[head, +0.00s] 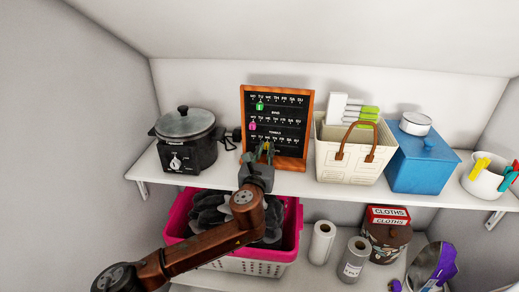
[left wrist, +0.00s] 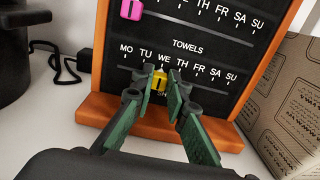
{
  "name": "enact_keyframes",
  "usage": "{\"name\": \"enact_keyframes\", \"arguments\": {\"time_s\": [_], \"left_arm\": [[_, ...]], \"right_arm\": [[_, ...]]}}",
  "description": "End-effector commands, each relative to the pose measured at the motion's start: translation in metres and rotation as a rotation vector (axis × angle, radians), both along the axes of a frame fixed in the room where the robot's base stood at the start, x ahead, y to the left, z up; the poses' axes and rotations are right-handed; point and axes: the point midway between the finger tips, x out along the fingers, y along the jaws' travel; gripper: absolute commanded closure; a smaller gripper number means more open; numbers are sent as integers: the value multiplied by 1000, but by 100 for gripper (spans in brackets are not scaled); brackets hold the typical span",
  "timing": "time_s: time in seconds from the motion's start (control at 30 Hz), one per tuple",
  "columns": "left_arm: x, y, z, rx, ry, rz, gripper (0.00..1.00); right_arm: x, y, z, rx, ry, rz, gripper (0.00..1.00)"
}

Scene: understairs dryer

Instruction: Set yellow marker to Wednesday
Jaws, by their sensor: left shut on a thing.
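The dark weekday board (head: 290,122) has an orange wooden frame and stands on the shelf. The yellow marker (left wrist: 160,80) sits in its lowest row, labelled TOWELS, and appears below the WE label in the left wrist view. My left gripper (left wrist: 163,77) is shut on the yellow marker, with a green-padded finger at each side. In the head view the left gripper (head: 265,150) is in front of the board's lower left part and hides part of that row. A green marker (head: 259,105) and a magenta marker (head: 252,125) sit in the upper rows. My right gripper is not in view.
A black cooker (head: 187,140) with a cable stands left of the board. A cream basket (head: 345,155) stands close on its right, then a blue box (head: 420,163). A pink laundry basket (head: 292,235) is below the shelf.

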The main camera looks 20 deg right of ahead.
Motion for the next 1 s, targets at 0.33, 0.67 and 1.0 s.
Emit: {"name": "enact_keyframes", "arguments": {"time_s": [0.33, 0.67, 1.0], "left_arm": [[0, 1, 0, 0, -1, 2, 76], [0, 2, 0, 1, 0, 3, 68], [-27, 17, 0, 0, -1, 0, 68]], "right_arm": [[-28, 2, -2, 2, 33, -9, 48], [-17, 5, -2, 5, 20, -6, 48], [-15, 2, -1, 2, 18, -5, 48]]}}
